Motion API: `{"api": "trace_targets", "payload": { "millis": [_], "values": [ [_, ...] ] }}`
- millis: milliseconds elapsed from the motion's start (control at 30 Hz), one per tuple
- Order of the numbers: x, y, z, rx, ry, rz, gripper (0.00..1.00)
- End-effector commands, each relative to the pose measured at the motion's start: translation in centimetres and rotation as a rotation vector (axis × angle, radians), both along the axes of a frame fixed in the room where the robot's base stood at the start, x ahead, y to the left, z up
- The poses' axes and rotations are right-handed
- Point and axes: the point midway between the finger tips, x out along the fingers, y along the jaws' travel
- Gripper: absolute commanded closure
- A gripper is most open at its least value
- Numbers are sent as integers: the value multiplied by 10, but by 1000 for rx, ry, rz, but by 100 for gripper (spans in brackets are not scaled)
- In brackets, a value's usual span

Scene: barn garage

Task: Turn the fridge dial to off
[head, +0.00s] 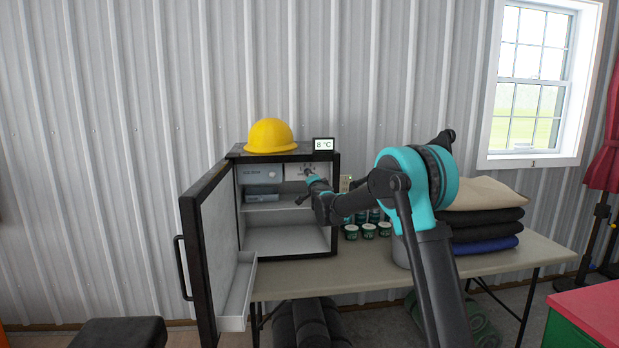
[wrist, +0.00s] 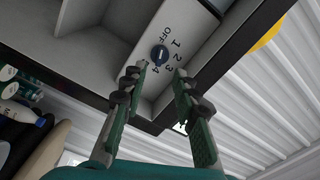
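The small fridge (head: 334,232) stands on the table with its door (head: 208,240) swung open to the left. Its dial (wrist: 159,55) is a small dark round knob on a pale panel at the top inside. OFF and several numbers are printed around it. A pale mark shows on the knob, but I cannot tell surely which setting it points to. My gripper (wrist: 160,75) is open and empty, its fingertips just short of the dial, one to each side in the wrist view.
A yellow hard hat (head: 270,135) and a small display (head: 323,144) reading 8 °C sit on the fridge. Boxes (head: 262,189) stand on its shelf. Small jars (head: 368,230) and folded cloths (head: 482,216) are right of the fridge on the table (head: 330,277).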

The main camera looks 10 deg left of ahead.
Motion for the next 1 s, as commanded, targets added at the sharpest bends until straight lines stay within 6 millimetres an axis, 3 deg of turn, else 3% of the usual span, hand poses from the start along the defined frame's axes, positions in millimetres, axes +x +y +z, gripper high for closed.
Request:
{"api": "trace_targets", "payload": {
  "millis": [100,300,833,933,1000],
  "values": [
    [-23,-6,0,0,0,0,71],
    [-46,-13,0,0,0,0,71],
    [-57,-19,2,-13,-6,10,71],
    [-73,-30,6,-63,-27,50,71],
    [-94,-42,7,-127,-43,99,71]
  ]
}}
